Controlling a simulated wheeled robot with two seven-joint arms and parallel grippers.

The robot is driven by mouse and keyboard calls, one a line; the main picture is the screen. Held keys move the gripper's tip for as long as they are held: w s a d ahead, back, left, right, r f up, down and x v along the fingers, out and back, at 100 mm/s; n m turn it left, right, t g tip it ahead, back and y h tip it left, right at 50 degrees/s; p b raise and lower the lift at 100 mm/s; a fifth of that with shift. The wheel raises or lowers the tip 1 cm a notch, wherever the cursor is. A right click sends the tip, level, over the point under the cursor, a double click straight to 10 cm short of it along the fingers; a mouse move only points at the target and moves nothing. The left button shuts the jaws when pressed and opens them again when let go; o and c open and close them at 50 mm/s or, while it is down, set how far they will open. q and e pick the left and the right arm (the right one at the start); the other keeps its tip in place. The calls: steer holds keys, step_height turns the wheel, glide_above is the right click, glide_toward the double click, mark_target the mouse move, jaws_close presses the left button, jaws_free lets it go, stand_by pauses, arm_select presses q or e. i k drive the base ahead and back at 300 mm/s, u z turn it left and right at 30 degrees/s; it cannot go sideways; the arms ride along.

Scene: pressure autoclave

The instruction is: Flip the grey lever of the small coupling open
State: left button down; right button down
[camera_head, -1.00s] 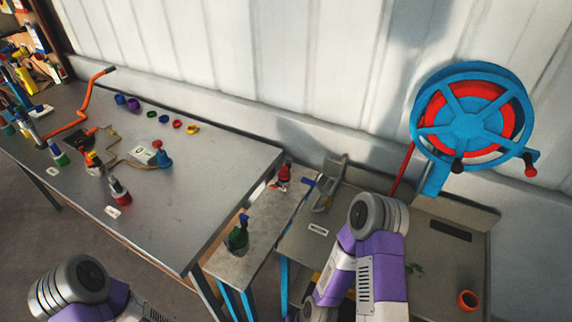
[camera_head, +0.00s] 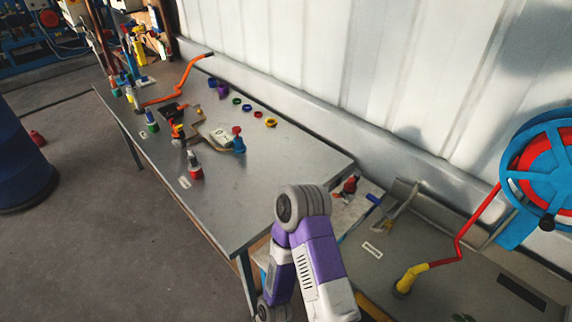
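I cannot make out for certain which fitting is the small coupling, and no grey lever is clear at this size. A small black, red and orange fitting (camera_head: 178,131) lies mid-table beside a bent brass-coloured pipe. A blue fitting with a red top (camera_head: 238,140) stands to its right, next to a white tag. A red hose ends in a yellow fitting (camera_head: 411,277) at the lower right. One purple and white arm of mine rises at the bottom centre; I cannot tell which arm it is. Neither gripper shows.
The grey table (camera_head: 270,185) has a clear right end. Several coloured rings (camera_head: 248,107) lie near its back edge, with an orange crank bar (camera_head: 185,75) at back left. A blue hose reel (camera_head: 545,175) hangs at right. A blue drum (camera_head: 20,165) stands on the floor at left.

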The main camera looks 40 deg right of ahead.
mark_target(359, 173)
steer(key=u, duration=0.85)
steer(key=k, duration=0.95)
steer(key=z, duration=1.45)
steer(key=i, duration=0.1)
steer(key=u, duration=0.3)
